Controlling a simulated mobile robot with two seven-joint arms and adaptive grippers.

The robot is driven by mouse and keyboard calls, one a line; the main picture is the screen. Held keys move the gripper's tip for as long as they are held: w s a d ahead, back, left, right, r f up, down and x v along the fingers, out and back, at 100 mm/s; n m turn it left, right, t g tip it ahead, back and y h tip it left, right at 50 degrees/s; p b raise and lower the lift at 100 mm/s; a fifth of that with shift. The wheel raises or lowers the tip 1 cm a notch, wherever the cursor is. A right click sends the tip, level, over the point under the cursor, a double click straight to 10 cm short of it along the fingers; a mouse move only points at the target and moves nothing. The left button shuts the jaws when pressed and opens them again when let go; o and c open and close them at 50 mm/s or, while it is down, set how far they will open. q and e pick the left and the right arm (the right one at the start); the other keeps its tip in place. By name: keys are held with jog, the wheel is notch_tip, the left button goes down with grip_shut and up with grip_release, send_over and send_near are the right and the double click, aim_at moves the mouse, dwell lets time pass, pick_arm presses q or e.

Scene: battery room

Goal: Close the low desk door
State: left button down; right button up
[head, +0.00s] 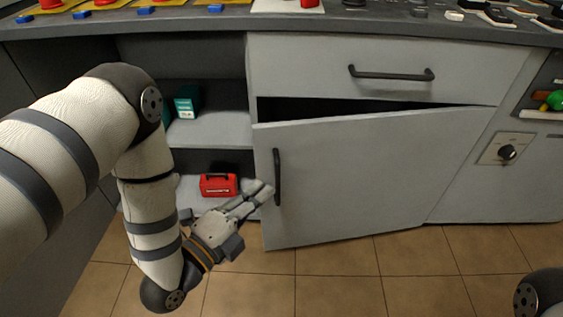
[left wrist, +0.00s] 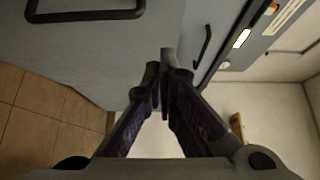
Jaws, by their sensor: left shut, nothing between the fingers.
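The low desk door (head: 375,170) is a grey panel hinged at its right side and standing ajar, with a dark gap along its top edge. Its dark vertical handle (head: 277,177) is near the left edge. My left gripper (head: 262,190) is shut and empty, with its fingertips close to the door's left edge beside the handle. I cannot tell whether they touch the door. In the left wrist view the shut fingers (left wrist: 163,75) point toward a grey panel (left wrist: 110,55). Only part of my right arm (head: 540,295) shows at the lower right; its gripper is out of view.
A closed drawer (head: 375,55) with a dark handle is above the door. Open shelves on the left hold a green box (head: 187,102) and a red case (head: 218,185). A knob (head: 507,152) is on the right panel. The tiled floor (head: 330,285) in front is clear.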

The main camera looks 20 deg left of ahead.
pick_arm(q)
jog(key=b, duration=0.1)
send_near(298, 138)
jog(key=d, duration=0.3)
jog(key=w, duration=0.1)
jog(key=w+a, duration=0.1)
jog(key=w, duration=0.1)
jog(key=w+b, duration=0.1)
jog(key=shift+w+a, duration=0.25)
pick_arm(e)
jog(key=shift+x, duration=0.95)
jog(key=shift+w, duration=0.15)
